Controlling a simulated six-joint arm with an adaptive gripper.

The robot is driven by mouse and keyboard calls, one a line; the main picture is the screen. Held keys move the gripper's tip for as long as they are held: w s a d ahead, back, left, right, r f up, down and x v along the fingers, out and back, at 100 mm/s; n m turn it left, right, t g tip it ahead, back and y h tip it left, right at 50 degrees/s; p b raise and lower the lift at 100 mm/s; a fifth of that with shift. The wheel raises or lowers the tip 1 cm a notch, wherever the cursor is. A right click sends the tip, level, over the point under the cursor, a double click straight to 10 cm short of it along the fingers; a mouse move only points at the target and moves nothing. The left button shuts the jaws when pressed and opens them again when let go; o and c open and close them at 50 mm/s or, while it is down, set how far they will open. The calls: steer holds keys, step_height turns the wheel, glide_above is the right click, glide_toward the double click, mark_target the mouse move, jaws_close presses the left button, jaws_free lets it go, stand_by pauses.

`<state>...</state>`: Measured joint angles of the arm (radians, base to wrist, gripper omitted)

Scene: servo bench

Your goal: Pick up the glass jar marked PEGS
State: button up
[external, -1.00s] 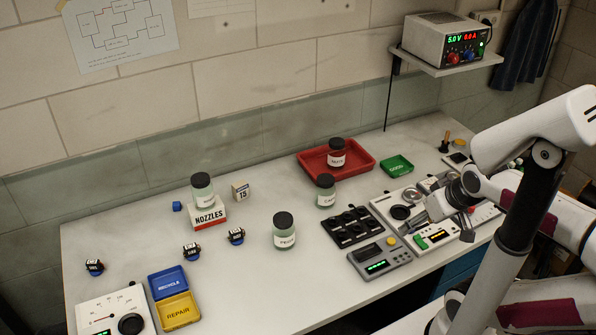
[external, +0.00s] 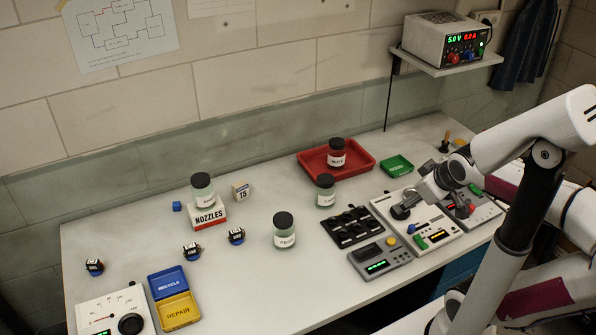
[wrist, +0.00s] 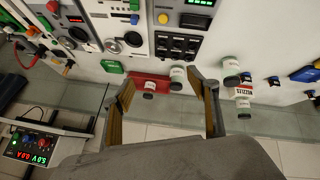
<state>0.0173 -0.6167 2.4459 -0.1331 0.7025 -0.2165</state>
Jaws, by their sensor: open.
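Several dark-lidded glass jars stand on the bench, and I cannot read PEGS on any with certainty. One jar (external: 284,234) stands at the front middle, its label too small to read; it also shows in the wrist view (wrist: 231,68). Another jar (external: 326,194) stands behind it to the right. A jar with red contents (external: 337,157) stands in the red tray (external: 360,172). A pale jar (external: 202,193) sits on the NOZZLES box (external: 209,217). My gripper (external: 426,194) is above the right-hand panels, apart from the jars. In the wrist view its fingers (wrist: 165,98) are open and empty.
A black switch block (external: 352,227) and grey meter (external: 380,262) lie between my gripper and the front jar. A green tray (external: 397,166) lies behind. Small dark-topped blocks (external: 236,236) and blue and yellow bins (external: 178,308) are at left. The power supply shelf (external: 450,62) overhangs the back right.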

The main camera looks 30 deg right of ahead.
steer(key=w+d+r+n+t, duration=0.1)
steer(key=w+r+n+t, duration=0.1)
steer(key=w+n, duration=0.5)
steer(key=w+d+r+n+t, duration=0.15)
steer(key=w+n, duration=0.25)
steer(key=w, duration=0.7)
steer(key=w+a+f+n+t+y, duration=0.1)
steer(key=w+a+n+y, duration=0.15)
steer(key=w+n, duration=0.4)
steer(key=w+a+f+n+t+y, duration=0.1)
steer(key=w+a+f+n+y, duration=0.1)
steer(key=w+a+n, duration=0.35)
steer(key=w+a+f+n+y, duration=0.3)
steer(key=w+f+n, duration=0.1)
steer(key=n, duration=0.3)
steer(key=n+g+y, duration=1.1)
steer(key=n, duration=0.8)
glide_toward(283, 233)
steer(key=w, duration=0.2)
steer(key=w+r, duration=0.1)
steer(key=shift+w+a+t, duration=0.25)
steer(key=shift+w+a, duration=0.15)
steer(key=shift+s+f+n+y, duration=0.1)
steer(key=shift+s+n+y, duration=0.25)
steer(key=shift+s+n, duration=0.05)
steer(key=shift+w+a, duration=0.1)
steer(key=shift+a, duration=1.2)
